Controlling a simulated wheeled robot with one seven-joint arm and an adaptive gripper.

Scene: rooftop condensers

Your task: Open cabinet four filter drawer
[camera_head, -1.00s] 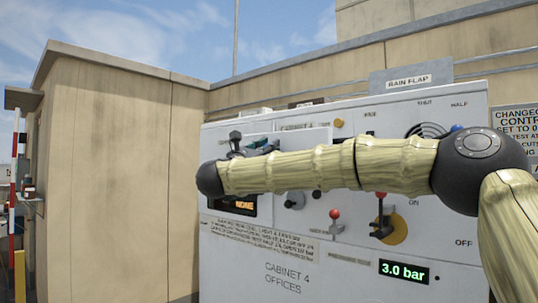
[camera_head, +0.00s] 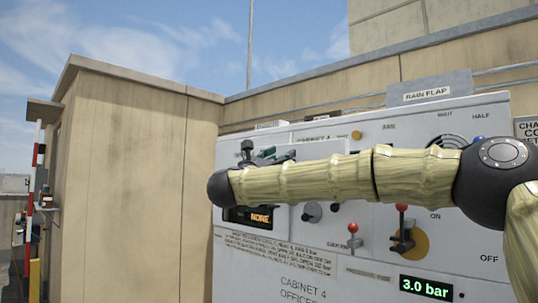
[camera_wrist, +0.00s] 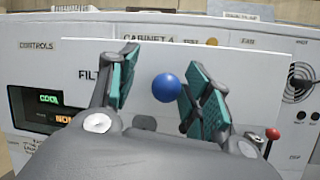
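The filter drawer's white front panel (camera_wrist: 225,70) fills the middle of the wrist view, its label partly hidden and reading "FILT". A round blue knob (camera_wrist: 166,88) shows in front of it. My gripper (camera_wrist: 155,90) is open, with one teal-padded finger on each side of the knob. The knob looks closer to the right finger, with a clear gap on the left; I cannot tell whether it touches. In the head view my gripper (camera_head: 263,155) is at the cabinet's upper left, and my arm hides most of the drawer front (camera_head: 325,148).
Cabinet 4 (camera_head: 300,270) carries red-topped levers (camera_head: 352,228), a dark knob (camera_head: 312,211), a display reading NONE (camera_head: 256,217) and a 3.0 bar display (camera_head: 426,287). A beige wall block (camera_head: 130,180) stands left of it. A rain flap sign (camera_head: 437,91) is on top.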

